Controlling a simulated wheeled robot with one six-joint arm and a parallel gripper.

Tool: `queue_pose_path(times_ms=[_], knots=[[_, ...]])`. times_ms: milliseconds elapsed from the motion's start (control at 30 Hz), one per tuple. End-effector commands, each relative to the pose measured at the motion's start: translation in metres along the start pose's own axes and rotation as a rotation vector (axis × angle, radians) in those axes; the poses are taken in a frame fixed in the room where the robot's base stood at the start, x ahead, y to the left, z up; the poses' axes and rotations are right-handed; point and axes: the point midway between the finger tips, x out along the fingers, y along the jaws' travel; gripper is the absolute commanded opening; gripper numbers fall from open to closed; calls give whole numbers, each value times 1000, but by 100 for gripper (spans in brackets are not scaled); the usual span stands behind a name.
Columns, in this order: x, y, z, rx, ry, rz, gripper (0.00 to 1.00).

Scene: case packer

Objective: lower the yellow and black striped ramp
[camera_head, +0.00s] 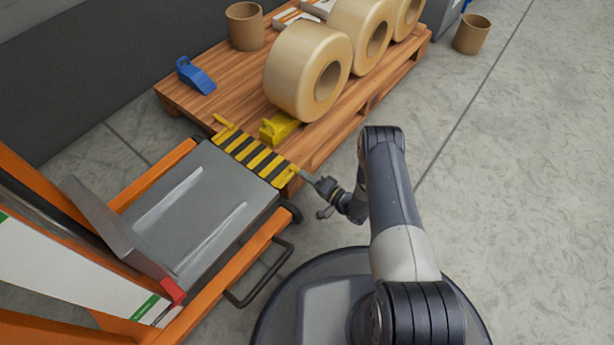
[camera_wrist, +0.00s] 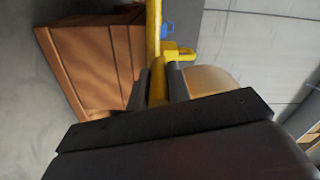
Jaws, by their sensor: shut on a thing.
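The yellow and black striped ramp (camera_head: 255,157) lies between the grey platform of the orange lift cart and the wooden pallet. It looks lowered or nearly so, its far edge at the pallet; I cannot tell whether it touches. My gripper (camera_head: 308,177) is at the ramp's right end, by a small yellow handle there. In the wrist view the dark fingers of my gripper (camera_wrist: 158,88) are closed around a yellow bar (camera_wrist: 154,45) of the ramp. The lower part of the bar is hidden by the gripper body.
The pallet (camera_head: 225,75) carries several large tan rolls (camera_head: 297,72), a brown core (camera_head: 244,27), a blue tape tool (camera_head: 195,76) and a yellow block (camera_head: 279,127). The cart platform (camera_head: 190,205) is empty. Another core (camera_head: 471,34) stands on the floor.

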Motion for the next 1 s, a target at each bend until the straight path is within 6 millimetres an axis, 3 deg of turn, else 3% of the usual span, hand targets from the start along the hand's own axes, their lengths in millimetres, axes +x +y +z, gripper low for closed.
queue_pose_path(times_ms=[333, 367, 600, 867, 1000], knots=[[-1, 3, 1, 0, 0, 5, 0], [-1, 3, 1, 0, 0, 5, 20], [0, 2, 1, 0, 0, 3, 39], [-1, 1, 0, 0, 0, 3, 40], [-14, 0, -1, 0, 2, 4, 40]])
